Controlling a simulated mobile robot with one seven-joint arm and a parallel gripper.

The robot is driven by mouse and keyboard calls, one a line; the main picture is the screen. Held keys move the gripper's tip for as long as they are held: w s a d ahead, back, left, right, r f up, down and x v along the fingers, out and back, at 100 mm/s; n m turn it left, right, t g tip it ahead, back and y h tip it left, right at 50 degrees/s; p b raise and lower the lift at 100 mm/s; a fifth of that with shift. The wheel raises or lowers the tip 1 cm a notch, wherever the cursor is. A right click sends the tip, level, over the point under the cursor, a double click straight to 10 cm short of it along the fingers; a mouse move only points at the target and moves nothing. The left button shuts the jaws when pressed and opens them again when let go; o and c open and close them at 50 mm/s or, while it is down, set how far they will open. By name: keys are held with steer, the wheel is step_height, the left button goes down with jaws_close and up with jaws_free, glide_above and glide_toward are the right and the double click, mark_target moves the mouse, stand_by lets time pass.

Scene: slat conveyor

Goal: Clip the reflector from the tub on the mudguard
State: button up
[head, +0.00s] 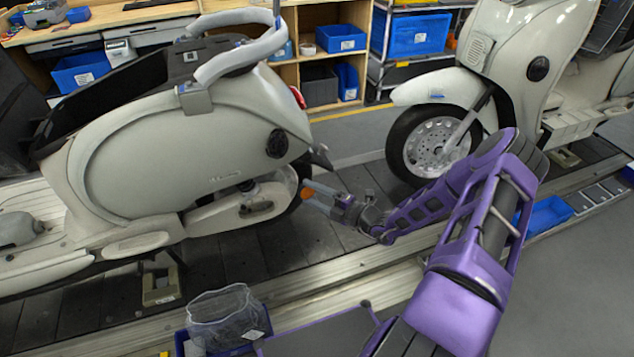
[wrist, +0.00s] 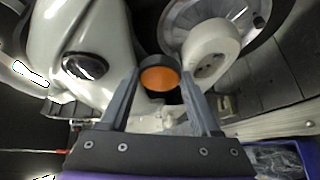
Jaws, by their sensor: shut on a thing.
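My gripper (head: 314,193) is shut on the round orange reflector (head: 307,194), beside the rear of the left scooter. In the wrist view the reflector (wrist: 160,77) shows an orange face in a black rim, held between the two fingertips. The dark mudguard (head: 320,158) juts from the scooter's tail, just above my gripper in the head view. I cannot tell whether the reflector touches it. The tub (wrist: 288,146) also shows at the wrist view's lower right.
The cream scooter (head: 180,150) stands on the dark slat conveyor (head: 260,255). Shelves with blue bins (head: 340,38) are behind. Another blue bin (head: 545,215) sits past my arm.

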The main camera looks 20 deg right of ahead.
steer(key=w+d+m+t+h, duration=0.2)
steer(key=w+d+h, duration=0.1)
steer(key=w, duration=0.6)
steer(key=shift+w+d+t+b, duration=0.2)
steer(key=shift+d+t+b, duration=0.1)
steer(key=shift+b, duration=0.1)
steer(key=shift+d+f, duration=0.1)
steer(key=shift+d, duration=0.05)
stand_by(0.5)
steer(key=shift+w, duration=0.1)
stand_by(0.4)
steer(key=shift+w+b, duration=0.9)
steer(key=shift+w, duration=0.45)
steer(key=shift+w, duration=0.15)
stand_by(0.4)
